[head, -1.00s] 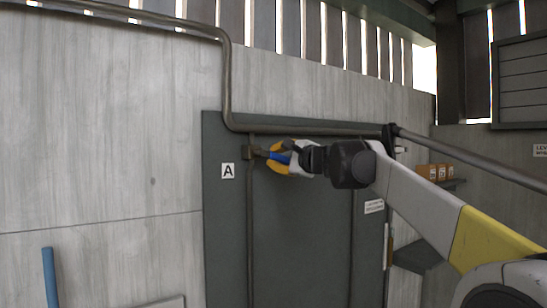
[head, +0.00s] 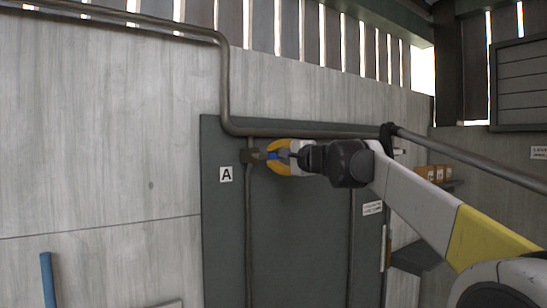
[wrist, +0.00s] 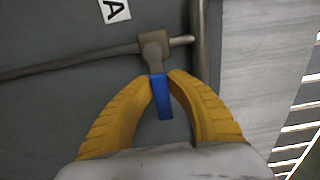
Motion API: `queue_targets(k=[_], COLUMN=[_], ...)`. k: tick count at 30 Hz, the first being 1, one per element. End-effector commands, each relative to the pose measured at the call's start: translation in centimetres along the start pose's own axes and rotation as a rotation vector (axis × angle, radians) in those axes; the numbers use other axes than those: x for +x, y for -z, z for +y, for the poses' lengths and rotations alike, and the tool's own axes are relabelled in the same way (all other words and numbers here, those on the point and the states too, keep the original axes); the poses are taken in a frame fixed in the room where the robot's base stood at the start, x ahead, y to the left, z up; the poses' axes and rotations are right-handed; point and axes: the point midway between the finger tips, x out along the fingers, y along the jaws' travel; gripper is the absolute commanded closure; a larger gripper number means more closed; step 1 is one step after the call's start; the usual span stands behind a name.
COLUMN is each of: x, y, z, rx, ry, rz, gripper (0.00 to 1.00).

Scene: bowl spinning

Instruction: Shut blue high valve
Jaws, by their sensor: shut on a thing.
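The blue valve handle (wrist: 162,98) sits between the yellow fingertips of my gripper (wrist: 161,78) in the wrist view, and the fingers are shut on it near its base. The handle joins a brownish valve body (wrist: 154,46) on the pipe. In the head view, my gripper (head: 268,157) reaches the valve from the right, and a bit of the blue handle (head: 272,155) shows between the fingers. The valve body (head: 250,156) is at the left of the fingertips, on the pipe in front of the dark grey panel.
A white label "A" (head: 226,174) is on the panel (head: 300,230) below and left of the valve. A grey pipe (head: 225,80) runs along the wall and down past the valve. Small orange boxes (head: 432,173) stand on a shelf at the right. A blue bar (head: 48,280) stands at lower left.

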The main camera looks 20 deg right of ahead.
Motion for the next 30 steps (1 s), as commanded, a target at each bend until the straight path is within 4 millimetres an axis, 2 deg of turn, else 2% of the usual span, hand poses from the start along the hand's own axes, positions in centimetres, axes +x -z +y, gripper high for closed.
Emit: queue_targets(k=[2, 3, 5, 6, 14, 17, 20, 30], x=[0.0, 0.0, 0.0, 0.0, -0.1, -0.7, -2.3, -9.6], y=[0.0, 0.0, 0.0, 0.0, 0.0, 0.0, 0.0, 0.1], z=[-0.2, -0.2, -0.2, -0.1, -0.1, -0.1, -0.1, -0.1], rx=[0.002, 0.002, 0.002, 0.002, 0.002, 0.002, 0.002, 0.002], ry=[0.001, 0.001, 0.001, 0.001, 0.001, 0.001, 0.001, 0.001], rz=[0.001, 0.001, 0.001, 0.001, 0.001, 0.001, 0.002, 0.003], gripper=[1.00, 0.79, 0.60, 0.59, 0.59, 0.59, 0.59, 0.59])
